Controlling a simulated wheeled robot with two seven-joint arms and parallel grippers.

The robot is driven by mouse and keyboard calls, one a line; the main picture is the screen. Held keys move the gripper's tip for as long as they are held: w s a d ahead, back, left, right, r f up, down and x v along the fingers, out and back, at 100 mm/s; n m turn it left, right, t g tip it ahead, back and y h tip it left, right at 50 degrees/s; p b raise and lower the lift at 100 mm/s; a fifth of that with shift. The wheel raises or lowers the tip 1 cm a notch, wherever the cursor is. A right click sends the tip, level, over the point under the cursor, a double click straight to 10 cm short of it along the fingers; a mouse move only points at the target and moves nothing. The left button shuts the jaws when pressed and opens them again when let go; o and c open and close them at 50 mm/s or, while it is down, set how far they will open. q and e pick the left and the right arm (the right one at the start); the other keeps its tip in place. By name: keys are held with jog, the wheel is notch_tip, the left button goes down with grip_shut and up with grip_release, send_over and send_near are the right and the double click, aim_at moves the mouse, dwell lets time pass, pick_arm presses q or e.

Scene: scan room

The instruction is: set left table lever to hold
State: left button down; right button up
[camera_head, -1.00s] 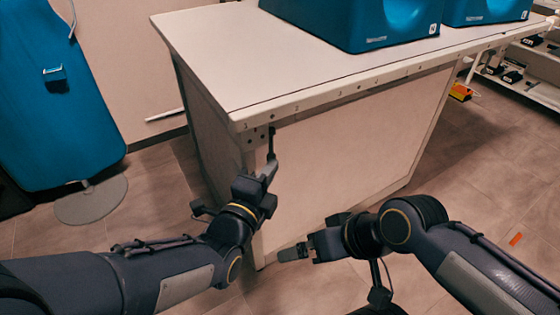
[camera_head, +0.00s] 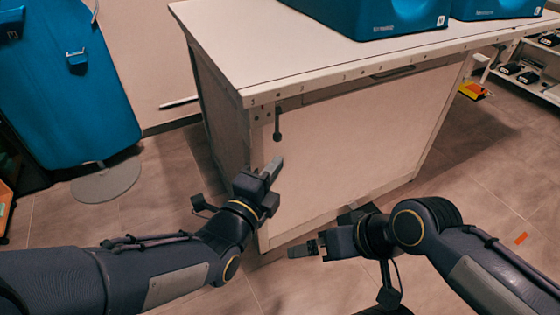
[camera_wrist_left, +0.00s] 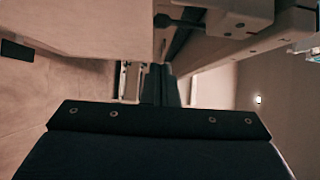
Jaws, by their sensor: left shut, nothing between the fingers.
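The lever (camera_head: 278,124) is a short dark rod with a rounded knob. It hangs straight down from under the near left corner of the white table (camera_head: 290,62). In the left wrist view the lever's dark knob (camera_wrist_left: 163,20) shows at the top, beyond the fingers. My left gripper (camera_head: 273,169) is shut and empty, just below the knob and apart from it in the head view. Its fingers (camera_wrist_left: 160,85) lie together in the left wrist view. My right gripper (camera_head: 304,249) is low in front of the table; its finger gap cannot be made out.
Blue housings (camera_head: 375,18) stand on the table. A blue padded board (camera_head: 75,85) on a round grey base (camera_head: 106,181) stands at the left. A shelf (camera_head: 528,75) with dark items is at the right.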

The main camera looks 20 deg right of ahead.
pick_arm(q)
jog(key=p+v, duration=0.1)
jog(key=v, duration=0.6)
jog(key=shift+s, duration=0.25)
jog(key=shift+r, duration=0.1)
jog(key=w+a+f+n+y, duration=0.1)
jog(key=w+a+n+y, duration=0.15)
jog(key=a+n, duration=0.5)
jog(key=w+a+f+n+y, duration=0.1)
jog(key=w+a+n+y, duration=0.15)
jog(key=a+n, duration=0.5)
jog(key=s+a+f+n+g+y, duration=0.2)
jog(key=s+a+n+g, duration=0.1)
jog(key=s+a+n, duration=0.5)
jog(key=s+a+f+n+g+y, duration=0.2)
jog(key=s+a+n+y, duration=0.1)
jog(key=s+a+n, duration=0.5)
notch_tip(320, 180, up, 32)
jog(key=a+m+p, duration=0.1)
jog(key=p, duration=3.1)
jog(key=shift+m+g, duration=0.3)
jog(key=shift+g, duration=0.1)
